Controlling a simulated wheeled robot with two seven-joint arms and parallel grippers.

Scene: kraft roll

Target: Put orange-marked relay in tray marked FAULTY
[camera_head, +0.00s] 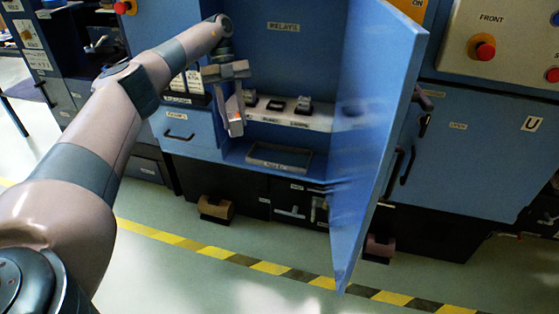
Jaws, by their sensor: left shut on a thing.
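My left gripper (235,117) is at the left side of the open blue relay cabinet, pointing down. It is shut on a small pale relay with an orange mark (237,125), held in the air at the cabinet's front. A shallow dark tray (280,167) lies on the cabinet floor, below and to the right of the gripper. A small label is on the tray's front edge, too small to read. The tray looks empty. My right gripper is not in view.
Several dark relays (303,105) stand on a pale labelled shelf (290,120) above the tray. The blue cabinet door (375,130) stands open on the right, jutting forward. A control panel with a red button (484,48) is at upper right. Striped tape (270,267) crosses the clear floor.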

